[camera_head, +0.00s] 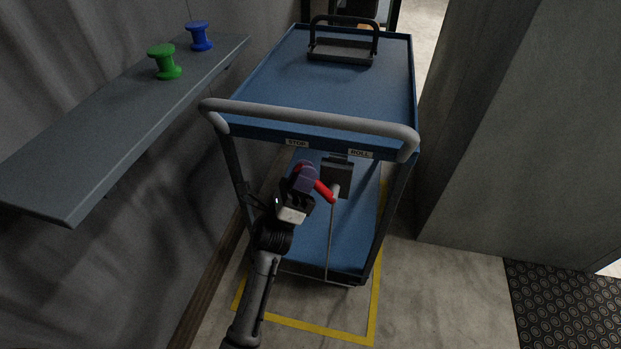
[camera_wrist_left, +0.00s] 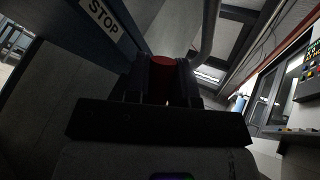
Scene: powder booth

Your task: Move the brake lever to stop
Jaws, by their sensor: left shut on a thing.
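The brake lever (camera_head: 323,190) is a red-handled lever in front of a dark box (camera_head: 337,176) under the near end of the blue cart (camera_head: 350,92). It leans to the left, towards the side of the STOP label (camera_head: 297,142) and away from the ROLL label (camera_head: 360,153). My left gripper (camera_head: 306,179) is shut on the lever's red end, and its fingers partly hide it. In the left wrist view the red handle (camera_wrist_left: 163,66) shows between the fingers, with the STOP label (camera_wrist_left: 103,17) at the upper left. My right gripper is in neither view.
The cart's grey push bar (camera_head: 310,116) runs above the lever. A shelf (camera_head: 125,125) at the left bears a green spool (camera_head: 164,62) and a blue spool (camera_head: 199,36). A grey wall block (camera_head: 530,130) stands at the right. Yellow floor lines (camera_head: 310,331) surround the cart.

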